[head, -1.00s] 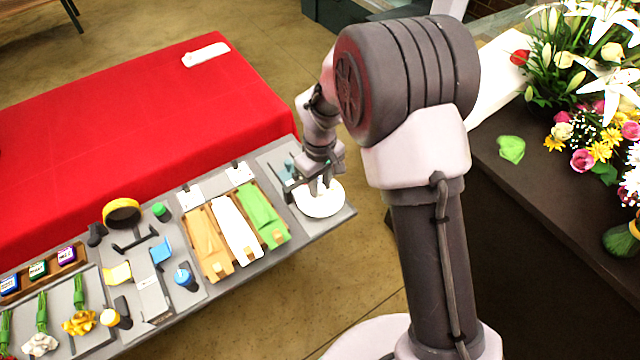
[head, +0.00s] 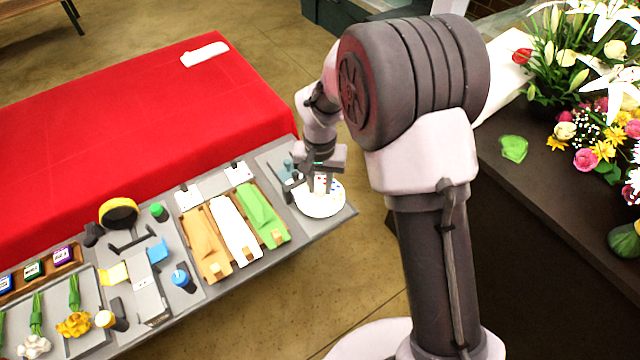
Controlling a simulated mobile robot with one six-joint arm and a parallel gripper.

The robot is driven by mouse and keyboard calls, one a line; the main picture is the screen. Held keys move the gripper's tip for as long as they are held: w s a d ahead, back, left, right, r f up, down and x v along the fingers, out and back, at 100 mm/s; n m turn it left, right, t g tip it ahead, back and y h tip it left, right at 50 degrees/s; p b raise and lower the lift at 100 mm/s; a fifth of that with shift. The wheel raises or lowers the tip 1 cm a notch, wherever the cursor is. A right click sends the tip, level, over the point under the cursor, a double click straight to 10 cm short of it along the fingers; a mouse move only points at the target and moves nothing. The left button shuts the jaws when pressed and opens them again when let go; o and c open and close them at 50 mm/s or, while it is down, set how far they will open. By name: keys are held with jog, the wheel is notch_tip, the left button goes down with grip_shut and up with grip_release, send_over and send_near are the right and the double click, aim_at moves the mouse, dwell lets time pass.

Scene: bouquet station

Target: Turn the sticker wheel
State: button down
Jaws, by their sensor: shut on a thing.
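The sticker wheel (head: 322,207) is a white disc with small coloured spots on its face, at the right end of the grey bench. My gripper (head: 318,182) reaches down over the wheel's upper part. It is shut on a part of the wheel, which my fingers and wrist partly hide. A small blue-grey piece (head: 288,168) stands just left of my gripper.
Left of the wheel lie brown, white and green wrap sheets (head: 237,226) in wooden trays. A tape roll (head: 118,212), a blue-capped bottle (head: 181,277) and flower bunches (head: 75,322) are further left. A red-covered table (head: 150,130) is behind.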

aim_at(320, 188)
jog(key=shift+m, duration=0.6)
jog(key=c, duration=1.4)
grip_release()
notch_tip(320, 188, up, 18)
jog(key=p, duration=0.5)
jog(key=shift+f, duration=0.25)
